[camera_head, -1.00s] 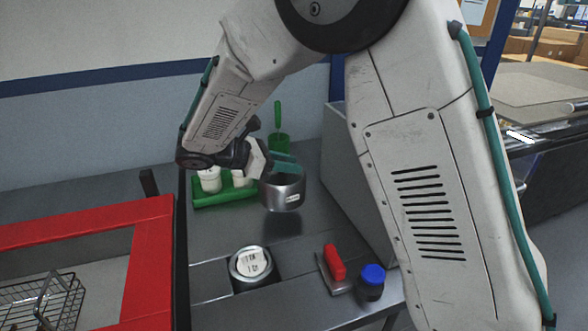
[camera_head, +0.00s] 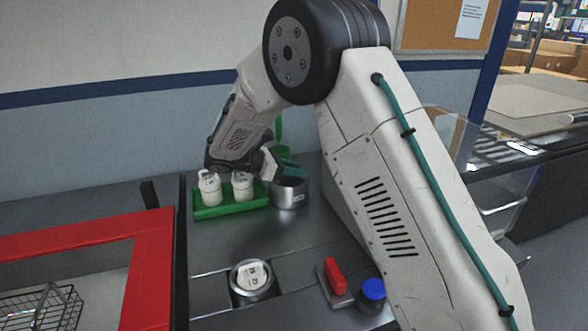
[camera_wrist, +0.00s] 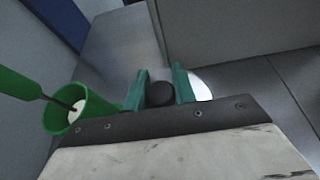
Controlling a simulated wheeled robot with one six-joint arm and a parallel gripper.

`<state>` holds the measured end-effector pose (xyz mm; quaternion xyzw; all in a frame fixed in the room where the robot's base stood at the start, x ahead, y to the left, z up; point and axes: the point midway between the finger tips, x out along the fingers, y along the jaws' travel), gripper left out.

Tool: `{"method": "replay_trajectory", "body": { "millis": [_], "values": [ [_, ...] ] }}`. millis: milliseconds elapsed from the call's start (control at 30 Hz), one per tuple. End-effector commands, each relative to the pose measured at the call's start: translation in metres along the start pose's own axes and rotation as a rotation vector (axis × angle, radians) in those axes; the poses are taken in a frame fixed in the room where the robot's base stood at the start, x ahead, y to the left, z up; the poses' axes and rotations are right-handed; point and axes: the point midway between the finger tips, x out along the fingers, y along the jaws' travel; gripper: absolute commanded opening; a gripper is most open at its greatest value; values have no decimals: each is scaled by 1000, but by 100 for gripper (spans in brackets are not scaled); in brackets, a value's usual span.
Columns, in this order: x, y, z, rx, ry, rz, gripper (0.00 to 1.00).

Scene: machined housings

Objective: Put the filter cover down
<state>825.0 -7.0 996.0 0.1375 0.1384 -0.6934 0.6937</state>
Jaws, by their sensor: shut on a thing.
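The filter cover (camera_head: 290,195), a shiny steel cup-shaped part, is at the back of the grey bench, right of the green tray. It looks upright and at or very near the bench top; I cannot tell for certain whether it touches. My gripper (camera_head: 287,169) is at its top with teal fingers. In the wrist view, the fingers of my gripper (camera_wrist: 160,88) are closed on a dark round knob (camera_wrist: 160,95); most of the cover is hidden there. The open housing (camera_head: 253,290) with a white labelled filter (camera_head: 252,274) inside sits at the front of the bench.
The green tray (camera_head: 232,208) holds two white filters (camera_head: 209,187). A green cup with a brush (camera_wrist: 92,112) stands close by. A grey box wall stands to the right.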

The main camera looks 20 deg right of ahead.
Motion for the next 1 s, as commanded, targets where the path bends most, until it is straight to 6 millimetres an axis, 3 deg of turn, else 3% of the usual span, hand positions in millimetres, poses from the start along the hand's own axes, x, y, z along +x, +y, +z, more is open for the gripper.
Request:
{"method": "replay_trajectory", "body": {
  "millis": [233,267,333,667,833,1000],
  "values": [
    [0,0,-1,0,0,0,0],
    [0,0,-1,0,0,0,32],
    [0,0,-1,0,0,0,48],
    [-1,0,1,1,0,1,48],
    [-24,0,1,0,0,4,48],
    [-62,0,0,1,0,4,48]
  ]
}}
